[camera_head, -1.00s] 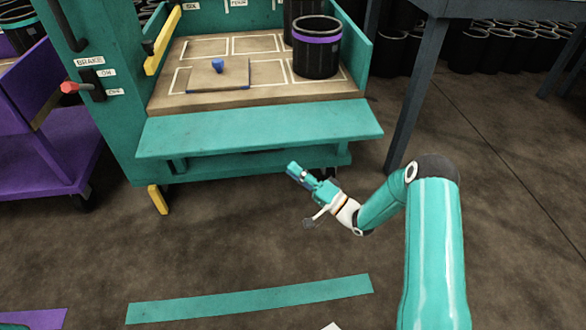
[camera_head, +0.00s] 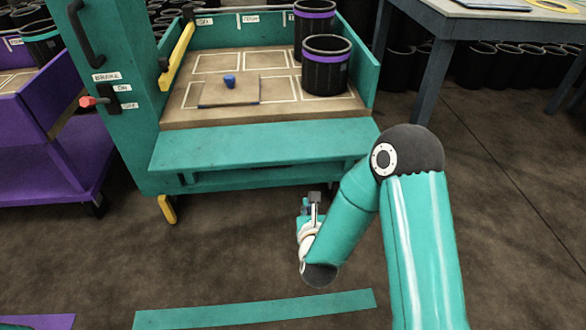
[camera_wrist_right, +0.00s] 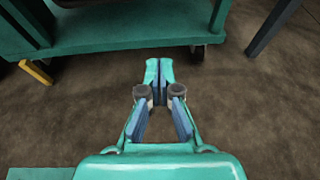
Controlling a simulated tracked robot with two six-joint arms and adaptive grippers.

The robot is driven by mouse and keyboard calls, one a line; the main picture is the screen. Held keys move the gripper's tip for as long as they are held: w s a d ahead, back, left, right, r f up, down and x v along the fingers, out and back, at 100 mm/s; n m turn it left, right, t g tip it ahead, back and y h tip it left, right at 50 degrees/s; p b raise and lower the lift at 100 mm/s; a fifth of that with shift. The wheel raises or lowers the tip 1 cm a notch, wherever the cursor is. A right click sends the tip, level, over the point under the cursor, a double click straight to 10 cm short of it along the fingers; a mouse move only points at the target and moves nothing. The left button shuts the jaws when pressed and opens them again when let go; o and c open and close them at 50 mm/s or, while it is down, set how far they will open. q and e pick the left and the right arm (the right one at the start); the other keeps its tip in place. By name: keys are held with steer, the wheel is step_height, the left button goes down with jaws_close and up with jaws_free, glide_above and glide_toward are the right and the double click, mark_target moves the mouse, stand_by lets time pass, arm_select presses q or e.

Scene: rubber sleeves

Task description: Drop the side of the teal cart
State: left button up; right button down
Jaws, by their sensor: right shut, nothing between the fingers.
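The teal cart (camera_head: 132,130) stands ahead, with a tan deck (camera_head: 185,117) open toward me. Its near side panel (camera_head: 265,146) is a flat teal board lying folded outward below the deck's front edge; the left, back and right sides stand up. My right gripper (camera_head: 313,197) is low in front of the cart, just below the panel's right part, apart from it as far as I can tell. In the right wrist view its fingers (camera_wrist_right: 159,75) are shut together with nothing between them, pointing at the cart's underside. My left gripper is not in view.
The deck holds black bins with purple bands (camera_head: 326,68) and a board with a blue knob (camera_head: 230,90). A red brake lever (camera_head: 92,101) and yellow bar (camera_head: 178,56) are at the left. A purple cart (camera_head: 60,165) stands left, a grey table (camera_head: 430,50) right. A teal floor stripe (camera_head: 255,311) lies nearer.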

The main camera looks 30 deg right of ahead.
steer(key=w+f+b, duration=0.1)
steer(key=w+b, duration=0.2)
steer(key=w, duration=0.7)
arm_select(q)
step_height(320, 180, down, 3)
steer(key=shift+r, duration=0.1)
arm_select(e)
steer(key=shift+n+t+y, duration=0.3)
steer(key=r, duration=0.4)
steer(key=shift+d, duration=0.35)
